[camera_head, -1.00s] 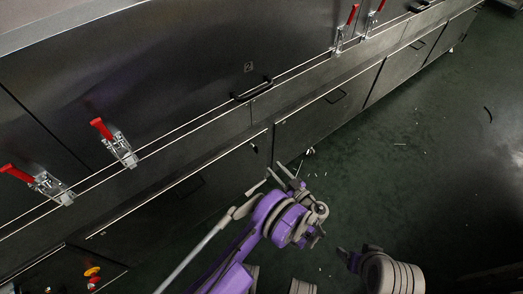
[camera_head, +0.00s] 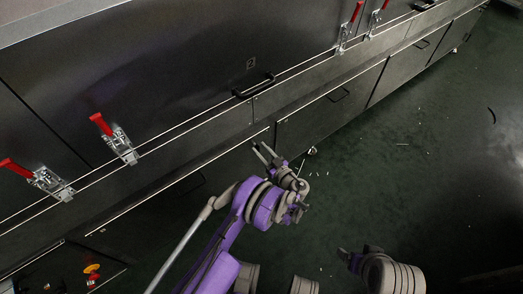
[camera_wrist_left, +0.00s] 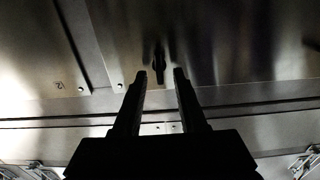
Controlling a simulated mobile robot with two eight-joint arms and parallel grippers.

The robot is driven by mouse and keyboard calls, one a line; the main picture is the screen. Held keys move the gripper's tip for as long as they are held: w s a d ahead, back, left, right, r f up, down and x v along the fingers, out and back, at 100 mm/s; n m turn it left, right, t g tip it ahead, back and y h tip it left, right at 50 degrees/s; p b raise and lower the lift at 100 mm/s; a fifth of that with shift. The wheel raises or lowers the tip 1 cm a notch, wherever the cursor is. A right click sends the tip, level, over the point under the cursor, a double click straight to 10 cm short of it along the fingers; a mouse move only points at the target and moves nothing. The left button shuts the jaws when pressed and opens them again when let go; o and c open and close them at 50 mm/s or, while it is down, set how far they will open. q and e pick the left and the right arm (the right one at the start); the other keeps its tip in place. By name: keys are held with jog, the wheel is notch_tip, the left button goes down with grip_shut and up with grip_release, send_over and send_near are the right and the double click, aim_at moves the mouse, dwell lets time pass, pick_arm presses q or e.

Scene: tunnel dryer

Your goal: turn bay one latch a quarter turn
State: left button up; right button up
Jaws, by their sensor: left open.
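My left gripper (camera_head: 262,149) is open and empty, in front of the lower panels of the steel dryer. In the left wrist view its two dark fingers (camera_wrist_left: 160,75) stand apart. A small dark upright fitting (camera_wrist_left: 158,58), perhaps the latch, shows on the panel beyond and between the fingertips, with no contact visible. In the head view the gripper covers that part of the panel. No label reading one is legible. My right gripper (camera_head: 345,256) is low at the right, partly seen; its jaw state is unclear.
Red-handled clamps (camera_head: 119,142) line the dryer's ledge, at left and at top right. A black handle (camera_head: 254,88) sits below the number 2 (camera_head: 251,62). Red and yellow knobs (camera_head: 91,270) are at lower left. The dark green floor (camera_head: 430,180) at right is mostly clear.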

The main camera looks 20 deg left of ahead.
pick_arm(q)
jog(key=shift+c, duration=0.3)
grip_shut()
jog(key=m+b, duration=0.1)
jog(key=m, duration=0.1)
jog(key=m+b, duration=0.1)
jog(key=m, duration=0.2)
jog(key=m+b, duration=0.2)
jog(key=shift+w+d+f, duration=0.25)
jog(key=m+b, duration=0.1)
jog(key=m, duration=0.4)
jog(key=shift+w+f+m+b, duration=0.1)
jog(key=shift+w+m+b, duration=0.05)
jog(key=shift+m+b, duration=0.25)
jog(key=m, duration=0.5)
jog(key=shift+d+f+b, duration=0.1)
jog(key=shift+f+b, duration=0.1)
jog(key=shift+b, duration=0.15)
